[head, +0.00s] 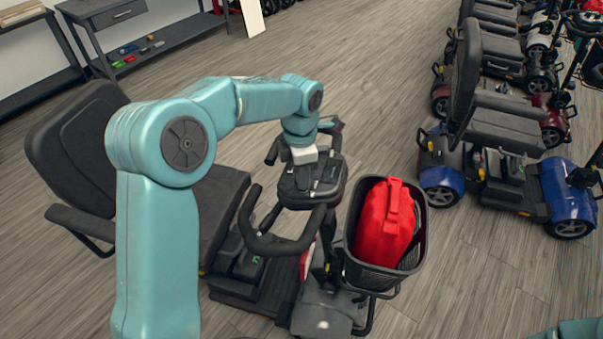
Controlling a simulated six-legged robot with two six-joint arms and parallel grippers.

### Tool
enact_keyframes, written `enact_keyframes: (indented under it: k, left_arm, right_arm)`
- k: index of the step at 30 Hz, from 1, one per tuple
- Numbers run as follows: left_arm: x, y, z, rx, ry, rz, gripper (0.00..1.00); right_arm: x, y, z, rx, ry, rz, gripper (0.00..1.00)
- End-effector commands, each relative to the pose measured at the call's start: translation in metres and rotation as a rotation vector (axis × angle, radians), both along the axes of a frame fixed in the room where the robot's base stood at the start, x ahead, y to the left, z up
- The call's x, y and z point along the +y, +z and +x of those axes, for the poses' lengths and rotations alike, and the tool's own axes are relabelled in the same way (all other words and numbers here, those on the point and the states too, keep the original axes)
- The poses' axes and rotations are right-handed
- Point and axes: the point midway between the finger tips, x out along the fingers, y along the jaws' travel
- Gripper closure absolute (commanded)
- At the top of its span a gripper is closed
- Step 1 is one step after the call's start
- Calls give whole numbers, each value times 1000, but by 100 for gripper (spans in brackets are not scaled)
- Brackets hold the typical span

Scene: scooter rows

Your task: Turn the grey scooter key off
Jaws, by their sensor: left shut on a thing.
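The grey scooter (325,312) stands in front of me, with a black seat at the left and a dark console (326,192) between its handlebars. My left arm reaches over the seat and bends down to the console. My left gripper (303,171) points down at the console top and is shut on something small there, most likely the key. The key itself is hidden by the gripper, so I cannot tell which way it is turned. My right gripper is out of view; only a bit of teal arm shows at the bottom right corner.
A black basket (357,268) with a red bag (386,222) hangs on the scooter's front. A blue scooter (567,192) and several others stand in a row at the right. A dark workbench (165,36) stands at the back left. Bare wood floor lies between.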

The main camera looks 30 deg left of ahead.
Motion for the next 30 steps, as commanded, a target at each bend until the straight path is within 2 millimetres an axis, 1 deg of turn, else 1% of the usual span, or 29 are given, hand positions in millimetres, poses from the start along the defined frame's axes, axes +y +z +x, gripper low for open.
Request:
enact_keyframes:
  k: [1,8,9,11,19,22,26,29,30]
  left_arm:
    - [1,4,2,-9,6,1,100]
    - [2,4,2,-10,8,1,100]
    - [2,4,2,-10,8,1,76]
    - [1,4,2,-9,6,1,57]
    - [1,2,1,-4,3,0,57]
    - [1,6,2,-6,3,1,57]
    - [2,27,3,-9,3,1,57]
    - [3,52,5,-10,5,0,57]
    - [4,64,5,-11,5,0,57]
  right_arm:
    - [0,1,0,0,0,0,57]
    - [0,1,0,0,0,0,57]
    - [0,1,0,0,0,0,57]
    - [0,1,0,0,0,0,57]
    - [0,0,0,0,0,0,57]
    - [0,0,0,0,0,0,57]
    - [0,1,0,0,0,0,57]
    - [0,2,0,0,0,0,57]
    - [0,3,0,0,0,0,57]
